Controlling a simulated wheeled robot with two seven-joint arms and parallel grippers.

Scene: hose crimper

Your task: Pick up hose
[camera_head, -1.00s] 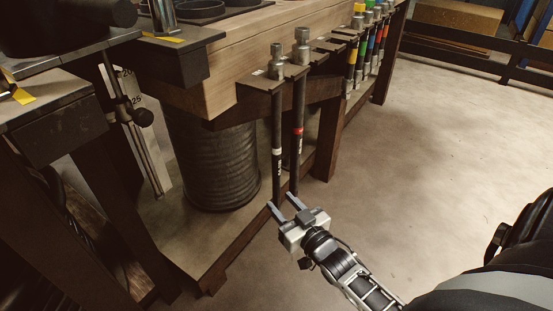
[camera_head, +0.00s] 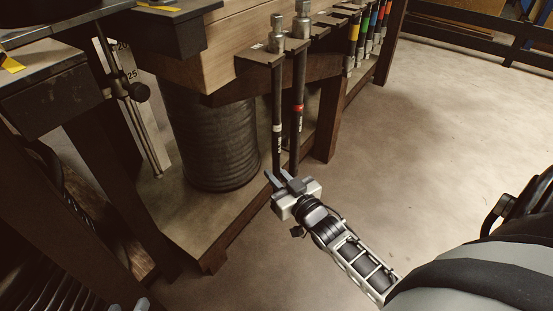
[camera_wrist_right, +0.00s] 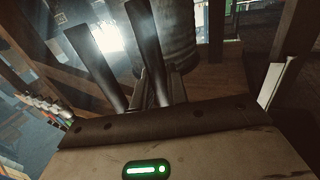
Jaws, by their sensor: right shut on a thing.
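Two dark hoses hang by metal end fittings from a bracket on the bench edge. One hose (camera_head: 277,100) has a white band; the other (camera_head: 299,85) has a red band and hangs just to its right. My right gripper (camera_head: 277,177) is shut on the lower part of the white-banded hose. In the right wrist view, one hose (camera_wrist_right: 142,40) runs between the jaws (camera_wrist_right: 160,90), and the other hose (camera_wrist_right: 95,65) passes beside them. Light tips at the bottom left edge appear to be my left gripper (camera_head: 128,305); its jaw state is unclear.
A dark ribbed drum (camera_head: 208,140) stands on the bench's lower shelf behind the hoses. Several color-banded hoses (camera_head: 364,40) hang farther along the bench (camera_head: 240,55). A bench leg (camera_head: 328,120) stands right of the hoses. The floor (camera_head: 430,140) on the right is clear.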

